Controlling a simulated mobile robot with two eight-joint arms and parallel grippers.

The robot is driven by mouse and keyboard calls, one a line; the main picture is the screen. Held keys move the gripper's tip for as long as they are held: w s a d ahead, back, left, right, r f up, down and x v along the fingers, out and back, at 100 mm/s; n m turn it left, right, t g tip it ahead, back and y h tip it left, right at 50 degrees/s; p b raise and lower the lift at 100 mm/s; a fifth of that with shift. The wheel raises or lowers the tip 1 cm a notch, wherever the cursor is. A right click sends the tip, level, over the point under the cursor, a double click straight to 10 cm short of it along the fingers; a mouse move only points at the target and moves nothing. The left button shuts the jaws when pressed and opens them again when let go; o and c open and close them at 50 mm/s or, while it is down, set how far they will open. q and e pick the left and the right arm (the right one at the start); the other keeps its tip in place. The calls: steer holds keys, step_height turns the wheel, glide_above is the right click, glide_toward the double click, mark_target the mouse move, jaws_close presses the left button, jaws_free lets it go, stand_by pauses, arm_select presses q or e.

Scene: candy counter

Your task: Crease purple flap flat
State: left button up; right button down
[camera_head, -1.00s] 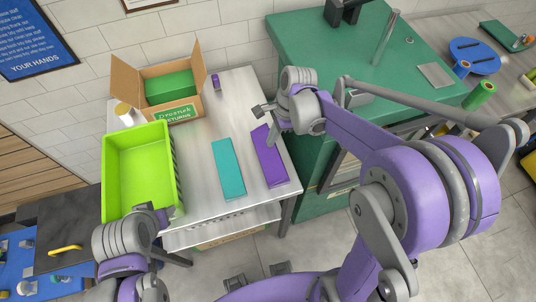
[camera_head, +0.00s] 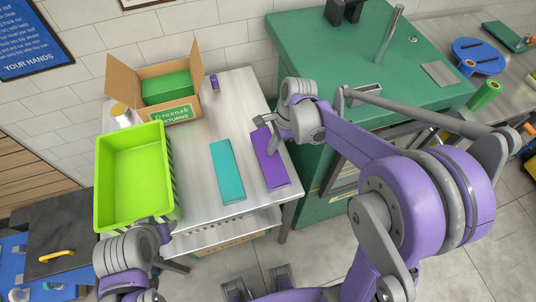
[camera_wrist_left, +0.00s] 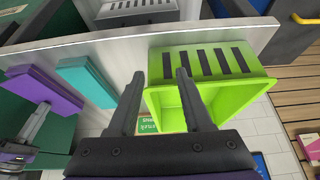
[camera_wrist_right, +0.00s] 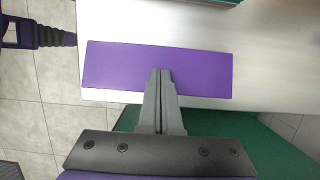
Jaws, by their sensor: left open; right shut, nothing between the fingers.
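The purple flap (camera_head: 270,158) is a long flat purple piece lying near the right edge of the metal table. It looks flat in the right wrist view (camera_wrist_right: 158,68) and also shows at the left of the left wrist view (camera_wrist_left: 42,90). My right gripper (camera_wrist_right: 160,73) is shut and empty, its tips over the piece's near long edge, around mid-length. I cannot tell whether the tips touch it. My left gripper (camera_wrist_left: 160,76) is open and empty, near the lime bin.
A teal flat piece (camera_head: 227,171) lies left of the purple one. A lime bin (camera_head: 174,172) stands at the table's left, with an open cardboard box (camera_head: 186,108) behind it. A green cabinet (camera_head: 300,70) stands close on the right.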

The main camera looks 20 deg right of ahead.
arm_select(q)
steer(key=shift+f, duration=0.1)
arm_select(e)
steer(key=shift+f, duration=0.1)
steer(key=shift+d+f+b, duration=0.2)
steer(key=shift+f+b, duration=0.1)
steer(key=shift+b, duration=0.05)
arm_select(q)
steer(key=shift+s+f, duration=0.1)
steer(key=shift+f, duration=0.25)
